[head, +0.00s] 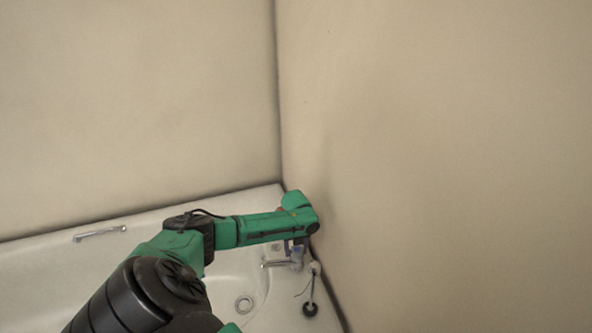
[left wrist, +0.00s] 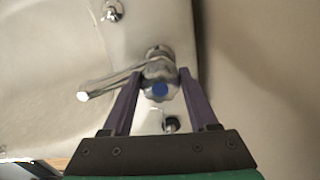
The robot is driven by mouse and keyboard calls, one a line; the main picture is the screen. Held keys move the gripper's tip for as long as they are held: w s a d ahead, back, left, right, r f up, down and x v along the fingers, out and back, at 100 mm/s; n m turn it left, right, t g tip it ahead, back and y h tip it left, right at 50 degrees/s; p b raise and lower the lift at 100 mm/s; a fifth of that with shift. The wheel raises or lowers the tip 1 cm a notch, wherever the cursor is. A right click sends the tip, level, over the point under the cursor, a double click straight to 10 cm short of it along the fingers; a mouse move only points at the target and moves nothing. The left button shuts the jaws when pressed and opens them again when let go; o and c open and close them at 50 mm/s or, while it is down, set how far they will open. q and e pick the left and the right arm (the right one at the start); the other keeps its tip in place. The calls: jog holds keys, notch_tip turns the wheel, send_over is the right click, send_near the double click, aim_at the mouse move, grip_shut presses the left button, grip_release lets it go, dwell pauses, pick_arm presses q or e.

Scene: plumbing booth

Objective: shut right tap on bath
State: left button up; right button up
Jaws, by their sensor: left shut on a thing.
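The right tap, a chrome knob with a blue cap (left wrist: 159,90), sits between the two purple fingers of my left gripper (left wrist: 161,73) in the left wrist view. The gripper is shut on this tap, a finger at each side. The chrome spout (left wrist: 104,84) reaches left from the tap body. In the head view my left gripper (head: 294,246) points down at the tap fitting at the bath's corner end, and the spout (head: 274,264) shows beside it. My arm and gripper hide most of the knob there. My right gripper is not in view.
The white bath (head: 50,270) has a drain (head: 244,304) and a chrome grab handle (head: 98,232) on its far side. A bare wall (head: 440,150) stands close to the right of my gripper. A dark round fitting (head: 310,309) lies near the tap.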

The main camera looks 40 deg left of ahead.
aim_at(296, 249)
pick_arm(q)
jog(key=shift+m, duration=0.3)
jog(key=o, duration=1.4)
notch_tip(296, 249, up, 15)
jog(key=shift+f+p, duration=0.2)
jog(key=shift+p, duration=0.4)
